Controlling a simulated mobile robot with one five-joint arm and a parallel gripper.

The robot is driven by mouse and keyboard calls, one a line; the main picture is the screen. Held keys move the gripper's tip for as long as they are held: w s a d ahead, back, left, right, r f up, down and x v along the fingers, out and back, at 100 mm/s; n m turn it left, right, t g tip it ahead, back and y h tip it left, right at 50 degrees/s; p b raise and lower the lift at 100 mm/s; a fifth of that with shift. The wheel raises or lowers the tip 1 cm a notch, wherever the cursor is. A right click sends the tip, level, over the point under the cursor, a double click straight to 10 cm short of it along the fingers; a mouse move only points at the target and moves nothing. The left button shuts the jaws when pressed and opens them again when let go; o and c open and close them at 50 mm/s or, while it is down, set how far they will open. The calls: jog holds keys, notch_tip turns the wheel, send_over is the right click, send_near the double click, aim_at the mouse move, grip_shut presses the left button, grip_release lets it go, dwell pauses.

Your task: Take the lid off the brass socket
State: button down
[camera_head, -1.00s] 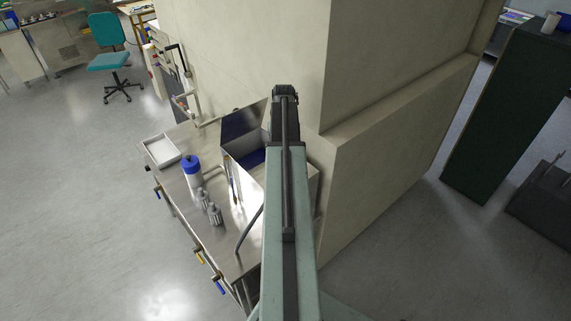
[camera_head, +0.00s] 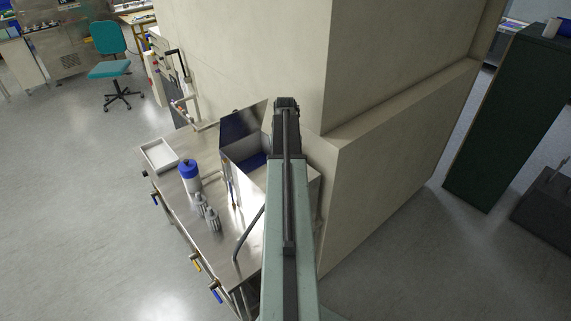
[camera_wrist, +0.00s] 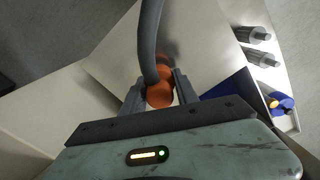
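In the wrist view, a round orange-copper piece (camera_wrist: 159,94), which looks like the lid or the socket end, sits between the two fingers of my gripper (camera_wrist: 160,86). The fingers stand apart on either side of it, with narrow gaps seeming to show. A separate lid and socket cannot be told apart. A thick grey hose (camera_wrist: 150,40) curves in front of the orange piece and hides part of it. In the head view my arm hides the gripper, the socket and the lid.
A steel bench (camera_head: 222,244) carries a white tray (camera_head: 159,155), a blue-capped bottle (camera_head: 190,180) and small grey bottles (camera_head: 211,219). An open steel box (camera_head: 247,183) with blue inside stands beside my arm. A large beige block (camera_head: 390,180) rises to the right.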

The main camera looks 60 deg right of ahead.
jog(key=shift+r+p, duration=0.6)
jog(key=shift+p, duration=0.05)
notch_tip(320, 180, up, 3)
jog(key=p, duration=0.3)
jog(key=shift+r, duration=0.15)
jog(key=s+a, duration=0.2)
jog(key=a, duration=0.5)
jog(key=s+a, duration=0.3)
jog(key=a, duration=0.5)
jog(key=shift+s+r+p, duration=0.15)
jog(key=shift+p, duration=0.15)
